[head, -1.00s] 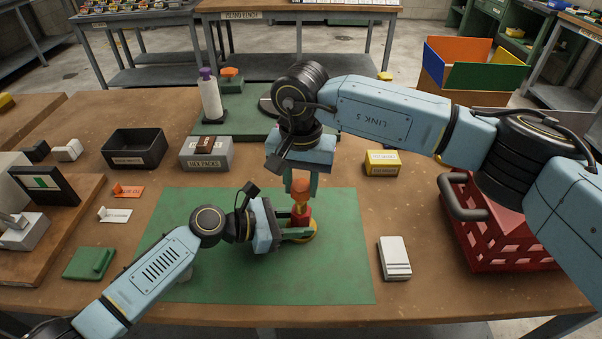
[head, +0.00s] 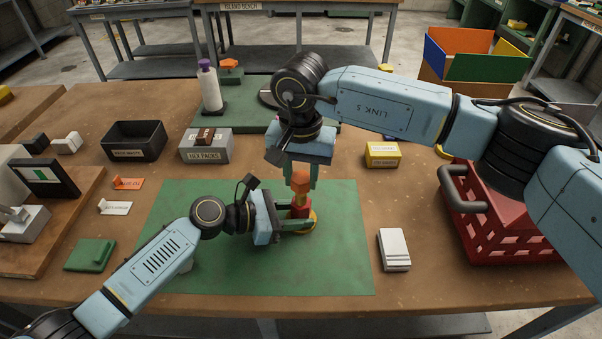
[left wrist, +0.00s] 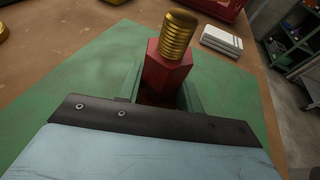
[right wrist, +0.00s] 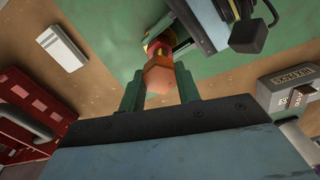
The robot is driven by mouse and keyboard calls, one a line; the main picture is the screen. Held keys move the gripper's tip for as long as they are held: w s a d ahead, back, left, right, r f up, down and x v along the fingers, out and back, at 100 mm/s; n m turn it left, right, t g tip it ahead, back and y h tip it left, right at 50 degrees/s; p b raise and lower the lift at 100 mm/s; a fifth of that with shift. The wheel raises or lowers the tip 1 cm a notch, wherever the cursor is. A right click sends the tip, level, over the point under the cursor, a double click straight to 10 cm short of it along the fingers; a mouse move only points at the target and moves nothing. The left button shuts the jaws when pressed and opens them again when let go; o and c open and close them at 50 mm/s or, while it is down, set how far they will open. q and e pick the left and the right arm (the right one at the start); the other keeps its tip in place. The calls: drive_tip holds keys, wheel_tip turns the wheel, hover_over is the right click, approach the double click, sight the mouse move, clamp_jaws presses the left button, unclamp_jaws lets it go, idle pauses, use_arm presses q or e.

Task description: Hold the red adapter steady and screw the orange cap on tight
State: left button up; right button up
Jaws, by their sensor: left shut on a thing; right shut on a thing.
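The red adapter (head: 300,207) stands upright on the green mat. Its gold threaded top (left wrist: 178,38) shows bare in the left wrist view, with no cap in sight there. My left gripper (head: 298,225) is shut on the adapter from the left, and the red body sits between its fingers (left wrist: 162,92). The orange cap (head: 300,182) is above the adapter, in line with it in the head view. My right gripper (head: 300,174) points down and is shut on the cap. The cap (right wrist: 158,78) sits between its fingers in the right wrist view. Any gap between cap and thread is hard to judge.
The green mat (head: 210,265) is clear around the adapter. A white card-like box (head: 394,250) lies to its right, by a red crate (head: 510,235). A yellow box (head: 382,154), grey hex-packs box (head: 206,148) and black bin (head: 133,142) stand behind.

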sight(301, 178)
drive_tip(key=shift+f, duration=1.9)
drive_tip(key=m, duration=1.6)
drive_tip(key=shift+m, duration=0.4)
drive_tip(key=m, duration=0.5)
drive_tip(key=shift+m, duration=0.6)
drive_tip(key=o, duration=1.2)
drive_tip(key=shift+c, duration=0.2)
